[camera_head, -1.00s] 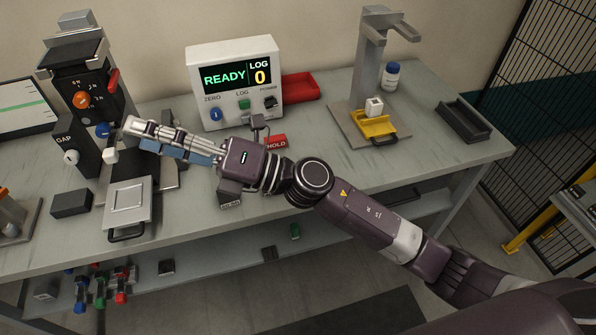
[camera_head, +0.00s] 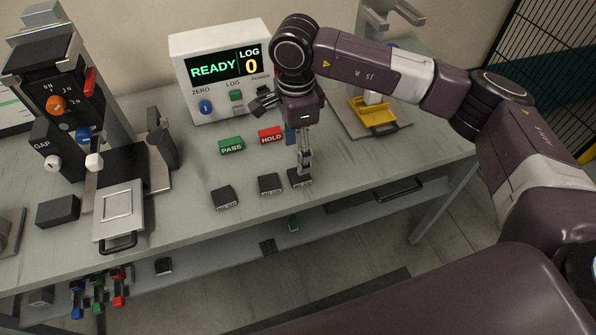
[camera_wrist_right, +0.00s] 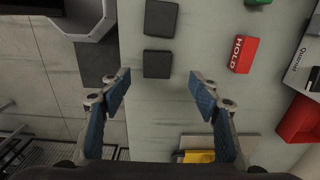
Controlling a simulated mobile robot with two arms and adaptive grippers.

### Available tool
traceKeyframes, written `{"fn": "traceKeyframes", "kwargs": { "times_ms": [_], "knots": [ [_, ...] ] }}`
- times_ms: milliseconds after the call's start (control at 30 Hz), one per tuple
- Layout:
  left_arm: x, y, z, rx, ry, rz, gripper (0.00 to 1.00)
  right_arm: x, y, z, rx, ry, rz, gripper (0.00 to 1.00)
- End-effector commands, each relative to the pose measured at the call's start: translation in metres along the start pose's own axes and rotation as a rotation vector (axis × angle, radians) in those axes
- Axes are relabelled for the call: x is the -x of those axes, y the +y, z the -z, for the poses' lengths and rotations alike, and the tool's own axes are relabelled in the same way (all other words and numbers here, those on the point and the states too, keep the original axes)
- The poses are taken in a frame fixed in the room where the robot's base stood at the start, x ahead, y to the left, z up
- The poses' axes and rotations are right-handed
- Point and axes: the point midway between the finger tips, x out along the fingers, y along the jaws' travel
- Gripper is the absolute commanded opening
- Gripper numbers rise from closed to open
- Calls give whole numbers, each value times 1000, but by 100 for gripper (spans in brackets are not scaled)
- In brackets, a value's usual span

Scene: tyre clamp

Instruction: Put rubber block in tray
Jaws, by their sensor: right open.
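Three dark blocks with small labels too small to read lie in a row near the front edge of the bench: a left one (camera_head: 224,198), a middle one (camera_head: 270,185) and a right one (camera_head: 301,179). I cannot tell which is rubber. My right gripper (camera_head: 304,168) points down over the right block. In the wrist view its blue-padded fingers (camera_wrist_right: 160,93) are open and empty, with a dark block (camera_wrist_right: 157,64) just ahead of the gap between them. A yellow tray (camera_head: 374,117) sits on the stand at right; a red tray (camera_wrist_right: 302,118) shows partly in the wrist view. My left gripper is out of view.
A green PASS block (camera_head: 231,146) and red HOLD block (camera_head: 269,135) lie behind the dark blocks. The READY display box (camera_head: 203,97) stands at the back. A clamp machine (camera_head: 62,110) and silver plate (camera_head: 119,213) fill the left. The front edge is close.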

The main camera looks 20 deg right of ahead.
Motion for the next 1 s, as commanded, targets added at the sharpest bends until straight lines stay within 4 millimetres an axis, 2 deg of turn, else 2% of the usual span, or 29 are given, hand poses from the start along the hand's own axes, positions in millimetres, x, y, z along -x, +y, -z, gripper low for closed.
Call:
{"fn": "traceKeyframes", "kwargs": {
  "times_ms": [267, 433, 533, 633, 833, 867, 1000],
  "knots": [
    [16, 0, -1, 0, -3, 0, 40, -28, 3, 2, 0, -2, -6, 56],
    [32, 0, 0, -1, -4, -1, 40, -50, 6, 6, 1, -2, -7, 56],
    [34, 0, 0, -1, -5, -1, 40, -65, 5, 5, 1, -3, -6, 56],
    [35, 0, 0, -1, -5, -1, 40, -72, 4, 5, 1, -4, -4, 56],
    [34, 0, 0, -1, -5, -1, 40, -74, 4, 4, 2, -5, -3, 56],
    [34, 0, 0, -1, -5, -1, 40, -74, 4, 4, 2, -5, -3, 55],
    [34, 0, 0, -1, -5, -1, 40, -74, 4, 4, 2, -5, -3, 40]
  ]
}}
